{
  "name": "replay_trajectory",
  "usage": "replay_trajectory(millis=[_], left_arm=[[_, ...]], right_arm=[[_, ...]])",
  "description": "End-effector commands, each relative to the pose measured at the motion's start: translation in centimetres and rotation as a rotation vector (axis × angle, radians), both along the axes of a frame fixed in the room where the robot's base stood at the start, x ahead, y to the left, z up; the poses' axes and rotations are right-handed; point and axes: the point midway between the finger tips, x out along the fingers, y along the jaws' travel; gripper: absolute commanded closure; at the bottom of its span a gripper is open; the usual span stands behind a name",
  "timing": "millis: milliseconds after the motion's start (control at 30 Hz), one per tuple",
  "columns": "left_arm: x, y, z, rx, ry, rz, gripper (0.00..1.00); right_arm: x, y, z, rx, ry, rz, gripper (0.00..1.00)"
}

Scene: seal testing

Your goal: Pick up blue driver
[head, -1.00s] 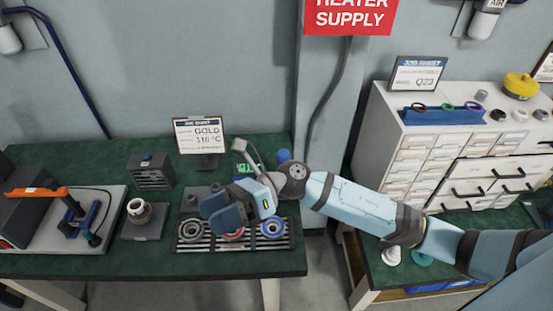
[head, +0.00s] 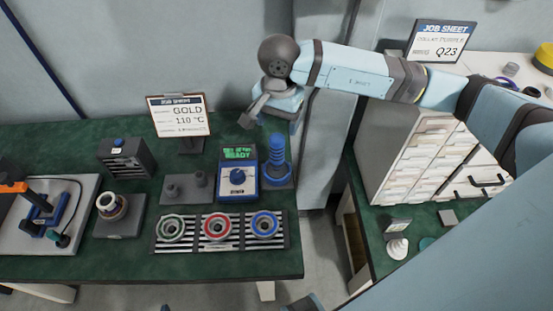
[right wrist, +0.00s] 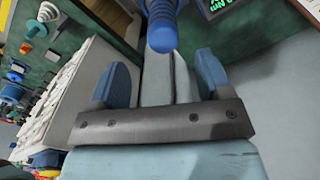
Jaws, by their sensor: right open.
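The blue driver (head: 278,156) stands upright in a dark holder at the back right of the green table, right of the tester (head: 238,180) with its lit green screen. My right gripper (head: 286,118) is just above and behind the driver, near the wall; its fingers are mostly hidden in the head view. In the right wrist view, my right gripper (right wrist: 163,72) is open and empty, and the rounded blue end of the driver (right wrist: 162,32) shows just beyond the gap between its fingers. The driver appears apart from the fingers. My left gripper is not clearly visible.
Green, red and blue rings (head: 217,227) sit on a striped rack at the front. A job sheet stand (head: 180,117) and a dark box (head: 126,158) stand at the back. The right edge of the table borders a gap, then a drawer cabinet (head: 415,160).

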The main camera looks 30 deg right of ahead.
Motion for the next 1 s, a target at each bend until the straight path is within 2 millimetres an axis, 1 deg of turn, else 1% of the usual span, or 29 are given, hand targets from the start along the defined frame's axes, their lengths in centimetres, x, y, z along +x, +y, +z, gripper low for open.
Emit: replay_trajectory(millis=[33,100,200,367,633,733,900,933,967,1000], left_arm=[[0.0,0.0,-0.8,-0.003,0.003,0.002,0.21],[0.1,0.0,-1.2,-0.006,0.01,0.004,0.21],[0.2,-0.1,-1.4,-0.01,0.016,0.008,0.21],[0.4,-0.2,-1.3,-0.015,0.015,0.011,0.21],[0.4,-0.3,-2.2,-0.023,0.024,0.015,0.21],[0.5,-0.4,-2.1,-0.027,0.024,0.018,0.21],[0.7,-0.5,-1.8,-0.032,0.019,0.02,0.21],[0.7,-0.5,-1.8,-0.032,0.019,0.02,0.21],[0.7,-0.5,-1.8,-0.033,0.019,0.021,0.21],[0.7,-0.5,-1.8,-0.033,0.019,0.021,0.21]], right_arm=[[0.0,0.0,-1.7,0.0,0.003,0.0,0.29],[0.0,0.1,-3.0,0.002,0.002,0.0,0.29],[0.0,0.1,-4.0,0.002,0.001,-0.001,0.29],[0.1,0.1,-4.9,0.002,0.002,-0.001,0.29],[0.3,0.0,-8.9,0.002,0.003,-0.002,0.29],[0.4,0.0,-9.4,0.002,0.0,-0.001,0.29],[0.4,0.0,-9.3,0.003,0.0,-0.001,0.29],[0.4,0.0,-9.3,0.003,0.0,-0.001,0.31],[0.4,0.0,-9.3,0.003,0.0,-0.001,0.38],[0.4,0.0,-9.3,0.003,0.0,-0.001,0.47]])
